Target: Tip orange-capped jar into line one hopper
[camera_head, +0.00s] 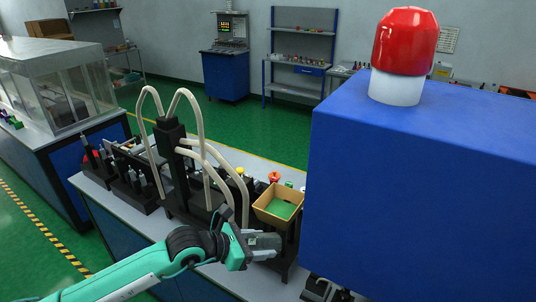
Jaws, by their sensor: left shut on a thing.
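My left gripper (266,246) reaches in from the lower left, in front of and just below a tan open-topped box (265,214). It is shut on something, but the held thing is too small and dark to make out. The tan box looks like a hopper, with a green patch (281,209) inside. A small orange-red cap or knob (274,177) shows just behind the box; I cannot tell whether it belongs to a jar. No orange-capped jar is clearly seen. My right gripper is not in view.
A large blue cabinet (420,200) with a red beacon (405,42) blocks the right side. Pale curved tubes rise from a black post (172,165) left of the box. Dark equipment stands along the grey bench (135,215). Green floor lies open behind.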

